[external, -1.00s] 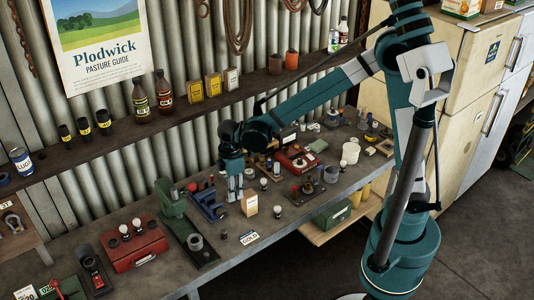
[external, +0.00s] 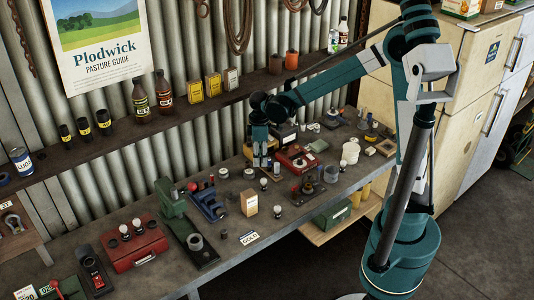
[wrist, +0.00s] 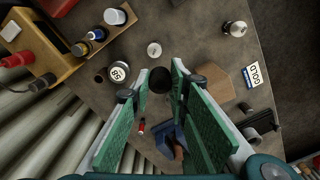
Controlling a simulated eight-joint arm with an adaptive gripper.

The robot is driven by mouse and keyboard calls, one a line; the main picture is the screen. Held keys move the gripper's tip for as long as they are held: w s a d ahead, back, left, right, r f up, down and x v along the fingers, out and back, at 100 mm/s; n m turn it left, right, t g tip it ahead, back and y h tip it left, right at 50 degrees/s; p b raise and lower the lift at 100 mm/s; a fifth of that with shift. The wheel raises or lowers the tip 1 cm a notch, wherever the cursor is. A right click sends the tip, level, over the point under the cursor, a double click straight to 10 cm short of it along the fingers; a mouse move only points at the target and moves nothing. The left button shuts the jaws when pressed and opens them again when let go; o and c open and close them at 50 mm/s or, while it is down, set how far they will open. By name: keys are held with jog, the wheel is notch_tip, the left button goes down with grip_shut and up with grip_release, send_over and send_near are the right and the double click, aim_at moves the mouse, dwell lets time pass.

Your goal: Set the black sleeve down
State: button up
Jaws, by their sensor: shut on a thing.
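My gripper (external: 262,162) hangs fingers-down over the bench, left of the red tool box. In the wrist view, the two green fingers (wrist: 161,82) are closed on the black sleeve (wrist: 160,80). The sleeve shows as a dark round end between the fingertips. In the external view the sleeve is too small and dark to tell apart from the fingers. How high it is above the bench is hard to tell.
Near the sleeve in the wrist view are a round numbered weight (wrist: 119,73), a pale knob (wrist: 154,49), a bulb (wrist: 235,29), a wooden block (wrist: 213,84) and a blue vice (wrist: 177,140). A GOLD label (external: 249,238) lies at the bench's front. Bare bench lies between the knob and bulb.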

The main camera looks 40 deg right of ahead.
jog(key=w+d+m, duration=0.1)
jog(key=d+m, duration=0.5)
jog(key=d, duration=2.5)
jog(key=s+d+m, duration=0.2)
jog(key=s+d, duration=0.2)
jog(key=d, duration=0.5)
jog(key=s+d+m, duration=0.3)
jog(key=s+d, duration=0.2)
jog(key=d, duration=0.4)
jog(key=s+d+m, duration=0.2)
jog(key=s+d, duration=0.2)
jog(key=d, duration=0.5)
jog(key=shift+w+a+f, duration=0.1)
jog(key=shift+f, duration=1.2)
jog(key=shift+a+f, duration=0.1)
jog(key=shift+f, duration=1.2)
